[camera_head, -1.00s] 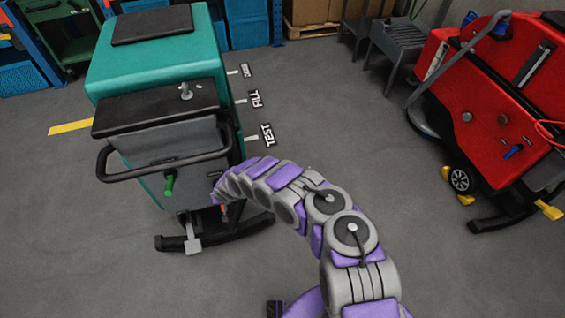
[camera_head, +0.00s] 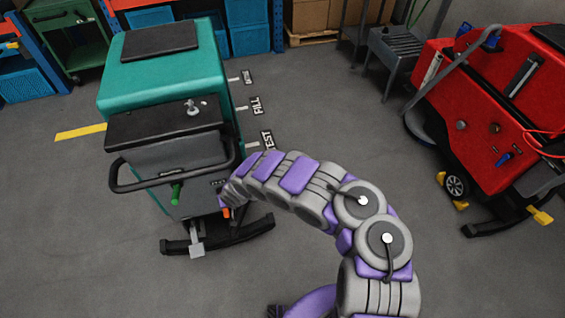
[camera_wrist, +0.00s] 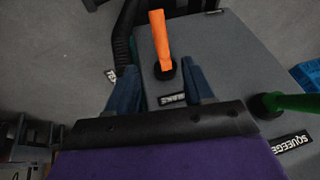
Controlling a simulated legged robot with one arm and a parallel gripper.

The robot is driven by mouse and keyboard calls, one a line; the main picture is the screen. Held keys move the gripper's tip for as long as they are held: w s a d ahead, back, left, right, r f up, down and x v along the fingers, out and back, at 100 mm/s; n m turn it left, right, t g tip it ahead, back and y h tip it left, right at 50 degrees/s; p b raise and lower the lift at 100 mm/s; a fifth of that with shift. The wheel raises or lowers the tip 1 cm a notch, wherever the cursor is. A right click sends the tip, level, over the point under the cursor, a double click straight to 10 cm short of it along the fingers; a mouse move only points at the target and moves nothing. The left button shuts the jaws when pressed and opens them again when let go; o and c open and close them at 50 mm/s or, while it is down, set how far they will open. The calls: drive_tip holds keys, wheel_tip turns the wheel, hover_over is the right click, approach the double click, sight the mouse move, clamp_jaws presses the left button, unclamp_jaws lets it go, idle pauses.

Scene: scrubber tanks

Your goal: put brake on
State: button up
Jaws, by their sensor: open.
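The teal scrubber tank machine (camera_head: 160,72) stands at the left in the head view, with a grey rear panel. In the wrist view an orange lever (camera_wrist: 162,42) rises from a black round base, beside a label that seems to read BRAKE (camera_wrist: 172,99). A bit of orange also shows in the head view (camera_head: 226,212) below my arm's end. My gripper (camera_wrist: 162,70) is open, its two blue fingers on either side of the lever's base in the picture. I cannot tell whether they touch it. The fingers are hard to make out in the head view.
A green lever (camera_wrist: 285,102) with a SQUEEGEE label (camera_wrist: 290,144) sits right of the gripper. A black handlebar (camera_head: 175,180) loops around the machine's rear. A black pipe runs left of the orange lever. A red machine (camera_head: 485,120) stands at the right, with clear floor between.

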drive_tip(key=w+d+r+h, duration=0.2)
drive_tip(key=d+r, duration=0.4)
drive_tip(key=d, duration=0.4)
drive_tip(key=w+d+r+m+h, duration=0.1)
drive_tip(key=w+d+r+h, duration=0.2)
drive_tip(key=d, duration=0.8)
drive_tip(key=shift+w+d+r+t, duration=0.3)
drive_tip(key=shift+w+r, duration=0.95)
drive_tip(key=shift+r, duration=0.1)
